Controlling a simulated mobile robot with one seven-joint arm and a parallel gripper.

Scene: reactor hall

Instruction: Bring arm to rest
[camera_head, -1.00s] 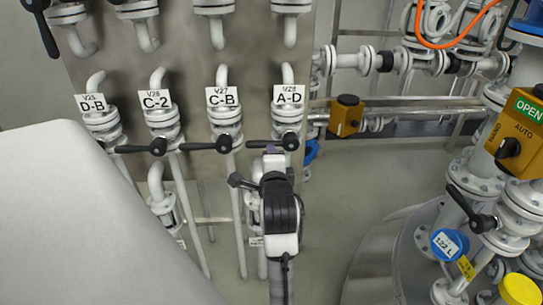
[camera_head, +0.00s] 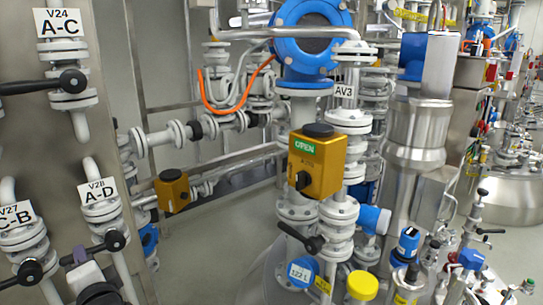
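My arm shows only at the lower left corner, where its white and black end part with my gripper (camera_head: 80,257) reaches in from the bottom edge. It is in front of the valve panel, just below the valve labelled V28 A-D (camera_head: 101,205). The rest of my arm is out of the picture. The fingers are too small and partly covered to tell whether they are open or shut. I see nothing held.
The steel valve panel (camera_head: 75,135) with black-handled valves stands at the left. A yellow actuator marked OPEN (camera_head: 317,163) sits on piping in the middle, with a blue flanged fitting (camera_head: 308,40) above. Grey floor (camera_head: 215,240) shows between panel and piping. More vessels stand at the right.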

